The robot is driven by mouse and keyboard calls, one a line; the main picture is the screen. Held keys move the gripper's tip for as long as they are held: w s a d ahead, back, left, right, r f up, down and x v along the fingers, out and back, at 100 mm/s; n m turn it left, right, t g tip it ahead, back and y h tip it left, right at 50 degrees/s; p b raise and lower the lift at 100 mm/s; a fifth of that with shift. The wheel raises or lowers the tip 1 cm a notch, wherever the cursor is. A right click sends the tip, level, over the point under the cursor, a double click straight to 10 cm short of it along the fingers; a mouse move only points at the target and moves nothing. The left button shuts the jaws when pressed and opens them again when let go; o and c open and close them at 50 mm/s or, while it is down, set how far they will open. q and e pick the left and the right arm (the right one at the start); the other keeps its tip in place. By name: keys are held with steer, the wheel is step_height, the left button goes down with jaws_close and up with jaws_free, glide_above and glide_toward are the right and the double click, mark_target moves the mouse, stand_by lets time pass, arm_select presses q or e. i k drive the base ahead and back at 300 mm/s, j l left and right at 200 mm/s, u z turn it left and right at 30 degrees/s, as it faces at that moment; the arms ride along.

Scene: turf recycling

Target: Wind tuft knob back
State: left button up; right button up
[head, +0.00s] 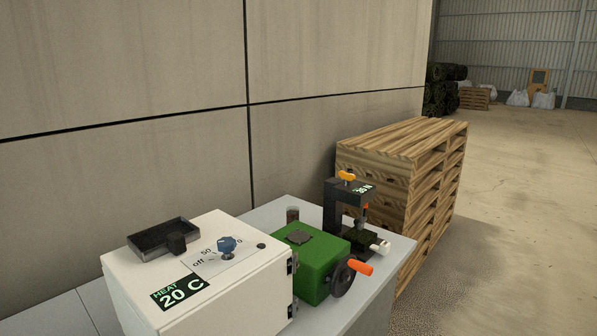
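A black stand-like device (334,208) stands at the far end of the grey bench. An orange knob (347,175) sits on its top, beside a small lit display (363,188) whose reading is too small to be sure of. A green turf piece (362,236) is low in the device, with a small orange part (365,206) above it. A white cylindrical part (380,247) sticks out to the right. Which part is called the tuft knob is not labelled; the top orange knob is the likeliest match. Neither gripper is in view.
A green box (312,258) with a black handwheel (342,279) and orange handle (359,267) stands nearer. A white heater box (235,285) reads 20 C and has a blue knob (227,246) and black tray (150,241) on top. Stacked pallets (385,160) stand behind.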

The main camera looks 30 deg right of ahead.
mark_target(347, 177)
steer(key=i+l+u, duration=0.25)
steer(key=l, duration=0.65)
steer(key=i+l+u, duration=0.1)
steer(key=l+u, duration=0.15)
steer(key=l, duration=0.6)
steer(key=l+u, duration=0.25)
steer(key=l, duration=0.65)
